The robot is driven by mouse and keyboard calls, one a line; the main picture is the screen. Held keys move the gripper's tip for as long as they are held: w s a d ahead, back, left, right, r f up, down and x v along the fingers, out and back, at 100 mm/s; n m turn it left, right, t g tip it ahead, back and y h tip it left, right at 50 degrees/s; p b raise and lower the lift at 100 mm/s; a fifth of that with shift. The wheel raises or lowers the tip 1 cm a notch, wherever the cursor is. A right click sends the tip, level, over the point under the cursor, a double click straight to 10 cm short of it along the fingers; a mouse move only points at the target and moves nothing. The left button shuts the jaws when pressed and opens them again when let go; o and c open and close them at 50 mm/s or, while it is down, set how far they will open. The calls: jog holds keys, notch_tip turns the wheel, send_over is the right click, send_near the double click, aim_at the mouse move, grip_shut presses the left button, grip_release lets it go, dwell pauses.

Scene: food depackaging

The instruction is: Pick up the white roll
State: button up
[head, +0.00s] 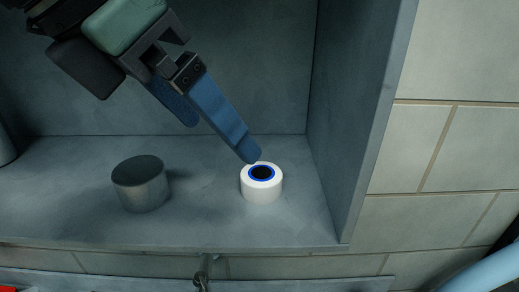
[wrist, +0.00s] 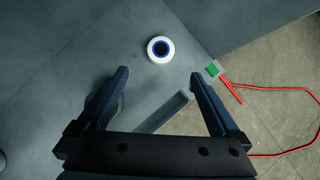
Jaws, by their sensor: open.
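The white roll (head: 262,190) stands upright on the shelf near its right front, with a blue ring around a dark hole on top. It also shows in the wrist view (wrist: 160,58), ahead of the fingertips and roughly midway between them. My gripper (head: 222,140) has blue fingers and is open and empty. In the head view one fingertip overlaps the top back edge of the roll; I cannot tell if it touches. In the wrist view the fingers (wrist: 159,74) are spread wide with nothing between them.
A grey metal cylinder (head: 141,184) stands on the shelf (head: 205,222) left of the roll. The shelf's right side wall (head: 362,130) rises close to the roll. A green and grey box (wrist: 214,69) with a red cable (wrist: 275,88) lies at the right in the wrist view.

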aim_at(260, 174)
jog(key=f, duration=0.1)
jog(key=d+f+b, duration=0.1)
jog(key=f, duration=0.1)
jog(key=shift+d+b, duration=0.25)
jog(key=shift+b, duration=0.1)
jog(key=x, duration=0.2)
jog(key=w+b+x, duration=0.1)
jog(key=x, duration=0.1)
jog(key=shift+w+d+f, duration=0.1)
jog(key=shift+d, duration=0.05)
jog(key=b+x, duration=0.1)
jog(key=x, duration=0.2)
jog(key=shift+w+d+f, duration=0.1)
jog(key=shift+w, duration=0.15)
jog(key=shift+w+d+f, duration=0.1)
jog(key=shift+w+f, duration=0.15)
jog(key=shift+w, duration=0.05)
jog(key=shift+s+r, duration=0.1)
jog(key=shift+s, duration=0.05)
jog(key=shift+c, duration=1.6)
jog(key=c, duration=1.1)
